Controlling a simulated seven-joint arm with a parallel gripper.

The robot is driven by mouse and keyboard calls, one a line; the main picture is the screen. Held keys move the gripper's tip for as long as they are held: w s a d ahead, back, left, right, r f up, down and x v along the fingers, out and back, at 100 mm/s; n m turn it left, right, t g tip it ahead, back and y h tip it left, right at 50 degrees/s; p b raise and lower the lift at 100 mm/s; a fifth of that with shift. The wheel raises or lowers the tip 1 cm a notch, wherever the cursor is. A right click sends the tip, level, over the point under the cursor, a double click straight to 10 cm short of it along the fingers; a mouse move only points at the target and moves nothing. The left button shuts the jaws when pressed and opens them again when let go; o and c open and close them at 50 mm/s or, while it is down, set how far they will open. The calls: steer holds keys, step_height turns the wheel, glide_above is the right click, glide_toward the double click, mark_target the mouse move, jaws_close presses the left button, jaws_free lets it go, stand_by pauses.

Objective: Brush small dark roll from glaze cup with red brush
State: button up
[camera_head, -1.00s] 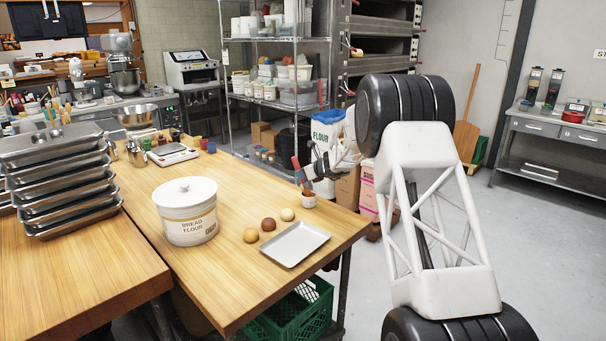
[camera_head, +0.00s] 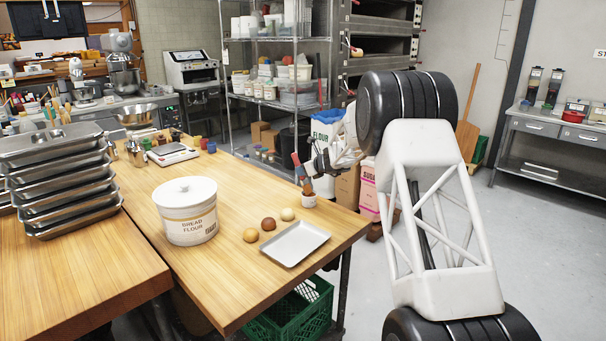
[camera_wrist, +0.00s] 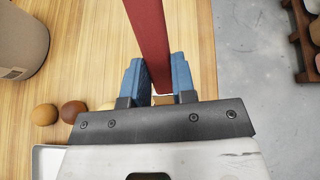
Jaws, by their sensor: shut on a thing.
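The red brush (camera_head: 296,160) is held in my gripper (camera_head: 304,172), tilted, with its brown bristles down at the mouth of the small white glaze cup (camera_head: 309,201). I cannot tell whether the tips are inside the cup. In the wrist view the red handle (camera_wrist: 150,40) is between the blue fingers of my gripper (camera_wrist: 160,78); bristles and cup are hidden there. The small dark roll (camera_head: 268,224) lies on the table left of the cup, between a tan roll (camera_head: 250,235) and a pale roll (camera_head: 287,214). It also shows in the wrist view (camera_wrist: 73,113).
A shallow metal tray (camera_head: 297,259) lies in front of the rolls. A lidded bread flour tub (camera_head: 188,225) stands to their left. The wooden table's (camera_head: 345,226) right edge is close to the cup. Stacked pans (camera_head: 55,160) and a scale (camera_head: 173,153) are farther left.

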mark_target(297, 159)
steer(key=shift+r, duration=2.8)
steer(key=s+a+f+n+g, duration=0.1)
steer(key=s+a+n+g, duration=0.5)
steer(key=s+a, duration=1.1)
steer(key=shift+a+f, duration=0.25)
steer(key=shift+a, duration=0.4)
steer(key=shift+f, duration=0.2)
steer(key=shift+f, duration=2.2)
steer(key=shift+f, duration=0.7)
